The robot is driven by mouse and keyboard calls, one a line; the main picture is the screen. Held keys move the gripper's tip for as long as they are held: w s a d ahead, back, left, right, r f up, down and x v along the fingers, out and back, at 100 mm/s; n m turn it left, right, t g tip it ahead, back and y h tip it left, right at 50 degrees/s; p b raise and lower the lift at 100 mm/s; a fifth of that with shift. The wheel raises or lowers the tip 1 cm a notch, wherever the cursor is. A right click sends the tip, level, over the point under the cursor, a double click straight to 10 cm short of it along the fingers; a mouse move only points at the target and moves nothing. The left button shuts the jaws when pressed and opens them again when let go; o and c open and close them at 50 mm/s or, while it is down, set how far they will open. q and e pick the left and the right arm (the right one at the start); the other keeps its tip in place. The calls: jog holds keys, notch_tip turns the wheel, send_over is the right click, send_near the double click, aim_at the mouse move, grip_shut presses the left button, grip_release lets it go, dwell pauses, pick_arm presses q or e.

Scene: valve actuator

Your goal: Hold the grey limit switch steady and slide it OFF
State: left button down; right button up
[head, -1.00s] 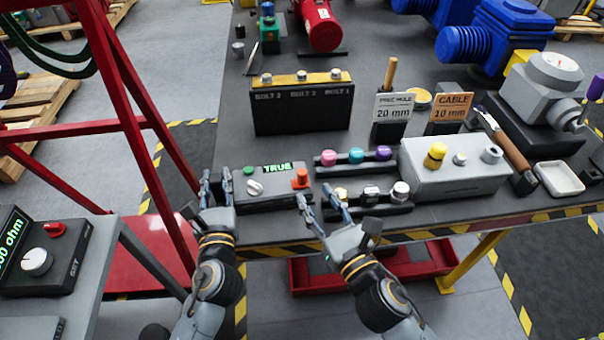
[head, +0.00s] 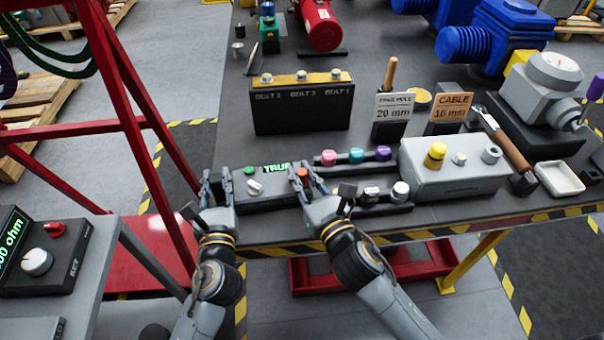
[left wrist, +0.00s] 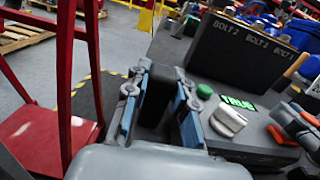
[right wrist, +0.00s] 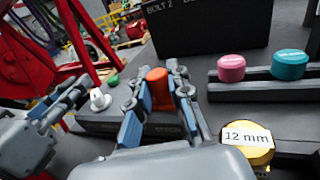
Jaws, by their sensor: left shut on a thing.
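The grey limit switch (head: 268,201) is a box at the table's front edge with a green button, a white knob (head: 254,188), a lit TRUE display (head: 276,168) and an orange slider (head: 302,173) at its right end. My left gripper (head: 216,180) is shut on a dark part at the box's left end, which shows between its fingers in the left wrist view (left wrist: 158,95). My right gripper (head: 304,181) is open, its fingers on either side of the orange slider, also seen in the right wrist view (right wrist: 158,88). Its fingers hide part of the slider's base.
A black bolt block (head: 300,115) stands behind the switch. To the right are a rack of coloured buttons (head: 357,156), a rack of small caps (head: 385,200) and a grey box (head: 455,172). Grey tabletop lies clear between the bolt block and the switch.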

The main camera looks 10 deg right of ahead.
aim_at(287, 188)
pick_arm(q)
jog(key=shift+f, duration=0.35)
pick_arm(e)
grip_shut()
pick_arm(q)
jog(key=shift+d, duration=0.15)
pick_arm(e)
jog(key=shift+s+a, duration=0.15)
jog(key=shift+a, duration=1.6)
pick_arm(q)
jog(key=shift+s, duration=0.1)
pick_arm(e)
jog(key=o, duration=0.8)
grip_release()
jog(key=shift+o, duration=0.2)
jog(key=shift+s+d, duration=0.15)
jog(key=v, duration=1.1)
jog(key=shift+s, duration=0.35)
